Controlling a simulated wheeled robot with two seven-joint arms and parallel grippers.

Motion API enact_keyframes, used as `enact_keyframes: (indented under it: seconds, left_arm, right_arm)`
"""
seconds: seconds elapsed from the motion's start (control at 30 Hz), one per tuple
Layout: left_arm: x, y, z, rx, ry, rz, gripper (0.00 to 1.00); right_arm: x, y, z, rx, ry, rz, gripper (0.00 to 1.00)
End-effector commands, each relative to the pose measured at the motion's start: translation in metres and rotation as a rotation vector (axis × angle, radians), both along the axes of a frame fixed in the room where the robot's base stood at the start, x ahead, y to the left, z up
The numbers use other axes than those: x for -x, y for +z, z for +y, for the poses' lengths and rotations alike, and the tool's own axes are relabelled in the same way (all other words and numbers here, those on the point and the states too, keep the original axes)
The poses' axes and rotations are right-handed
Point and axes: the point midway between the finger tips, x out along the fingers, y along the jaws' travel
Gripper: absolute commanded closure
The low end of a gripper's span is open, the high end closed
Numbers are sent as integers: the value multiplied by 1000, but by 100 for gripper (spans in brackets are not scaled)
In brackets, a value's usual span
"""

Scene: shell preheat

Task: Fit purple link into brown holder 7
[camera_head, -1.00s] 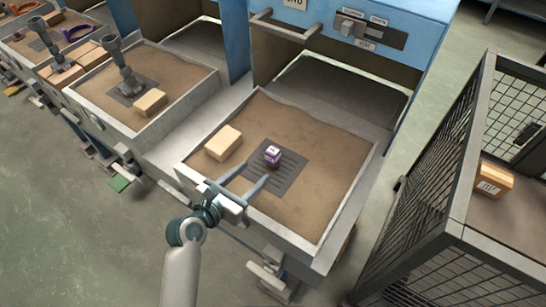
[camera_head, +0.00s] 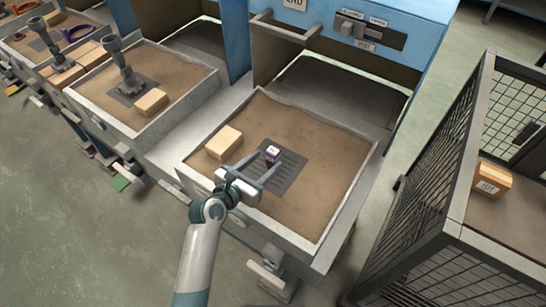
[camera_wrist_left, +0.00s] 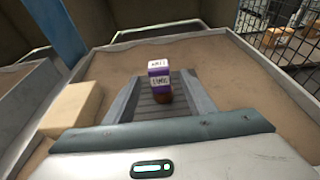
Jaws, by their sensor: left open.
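The purple link (camera_head: 273,155) is a small purple block with white labels, standing on a dark grey slotted plate in the sand of the front tray. In the left wrist view the purple link (camera_wrist_left: 159,69) shows with a small dark brown piece (camera_wrist_left: 164,97) at its lower part; I cannot tell whether that is brown holder 7. My left gripper (camera_head: 268,162) is open, its two fingers reaching along both sides toward the link. In the left wrist view the link shows between the fingertips with gaps on both sides. My right gripper is not in view.
A tan block (camera_head: 223,142) lies in the tray (camera_head: 342,206) just left of my left gripper. More sand trays with grey posts stand at the left. A wire cage (camera_head: 420,205) with a labelled box (camera_head: 492,181) is at the right. A blue cabinet (camera_head: 415,22) stands behind.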

Motion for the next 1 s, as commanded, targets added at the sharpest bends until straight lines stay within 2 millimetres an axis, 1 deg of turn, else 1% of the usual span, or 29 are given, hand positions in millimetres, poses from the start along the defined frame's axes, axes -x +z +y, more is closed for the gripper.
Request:
enact_keyframes:
  seconds: [0.03,0.13,0.2,0.3,0.77,0.8,0.87,0.9,1.0]
  left_arm:
    - [-7,1,-3,-2,-2,-1,50]
    - [-17,-4,-10,-2,-2,-1,50]
    - [-22,-6,-13,-2,-1,0,50]
    - [-26,-8,-16,-2,0,-1,50]
    - [-26,-8,-17,-1,0,-1,50]
    - [-26,-8,-17,-1,0,-1,55]
    - [-26,-8,-17,-1,0,-1,69]
    - [-26,-8,-17,-1,0,-1,79]
    - [-26,-8,-16,-1,0,-1,100]
  right_arm:
    - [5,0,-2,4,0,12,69]
    - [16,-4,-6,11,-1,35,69]
    - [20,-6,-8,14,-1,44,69]
    - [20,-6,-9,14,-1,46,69]
    - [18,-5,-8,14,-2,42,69]
    - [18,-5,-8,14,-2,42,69]
    - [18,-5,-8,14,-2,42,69]
    - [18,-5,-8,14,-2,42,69]
    - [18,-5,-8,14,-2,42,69]
